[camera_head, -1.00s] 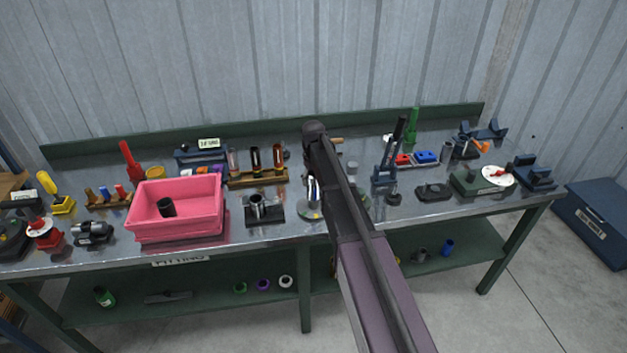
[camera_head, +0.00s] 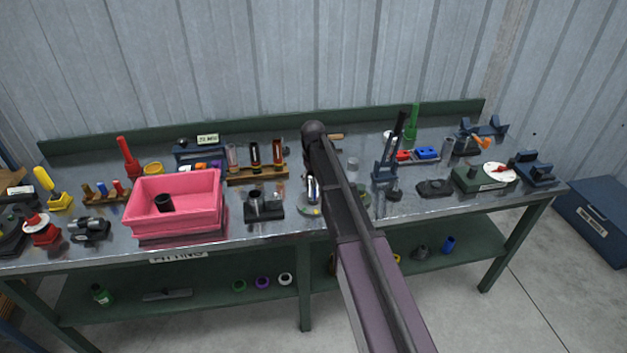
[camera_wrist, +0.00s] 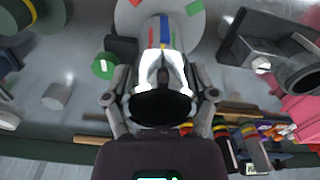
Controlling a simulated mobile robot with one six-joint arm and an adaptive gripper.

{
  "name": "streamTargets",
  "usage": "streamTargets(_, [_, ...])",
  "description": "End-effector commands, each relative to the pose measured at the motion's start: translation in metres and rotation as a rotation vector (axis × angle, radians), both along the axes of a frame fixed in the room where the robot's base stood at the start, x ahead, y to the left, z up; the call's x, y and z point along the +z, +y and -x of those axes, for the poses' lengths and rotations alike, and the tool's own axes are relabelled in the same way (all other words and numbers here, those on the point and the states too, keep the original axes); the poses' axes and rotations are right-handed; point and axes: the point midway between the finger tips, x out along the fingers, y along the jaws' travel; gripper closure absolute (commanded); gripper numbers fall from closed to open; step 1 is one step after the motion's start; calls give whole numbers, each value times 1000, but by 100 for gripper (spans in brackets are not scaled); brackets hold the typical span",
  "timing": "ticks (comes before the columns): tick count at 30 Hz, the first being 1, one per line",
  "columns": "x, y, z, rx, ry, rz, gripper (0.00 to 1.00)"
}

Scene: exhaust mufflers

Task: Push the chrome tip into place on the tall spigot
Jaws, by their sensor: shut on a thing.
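The chrome tip (camera_wrist: 160,68) is between the two fingers of my gripper (camera_wrist: 161,97) in the wrist view, with its dark round opening facing the camera. The fingers are shut on its sides. Its shiny wall shows in the head view (camera_head: 312,189), just left of my arm, which hides the gripper there. Beyond the tip is a pale round plate (camera_wrist: 133,16) with red, green and blue patches. I cannot make out the tall spigot for sure, nor whether the tip is around it or apart from it.
A pink bin (camera_head: 180,222) with a dark cylinder in it stands on the metal bench left of a black fixture (camera_head: 264,210). A wooden rack of tubes (camera_head: 257,175) is behind. A dark blue upright tool (camera_head: 386,172) stands right of my arm.

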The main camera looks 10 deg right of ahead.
Motion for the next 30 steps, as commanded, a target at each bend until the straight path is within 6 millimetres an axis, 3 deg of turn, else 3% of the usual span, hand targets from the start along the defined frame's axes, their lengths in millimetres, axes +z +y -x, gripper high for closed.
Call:
streamTargets(28, [-11, 1, 1, 1, 2, 0, 83])
streamTargets(29, [-11, 1, 1, 1, 2, 0, 23])
streamTargets(30, [-11, 1, 1, 1, 2, 0, 11])
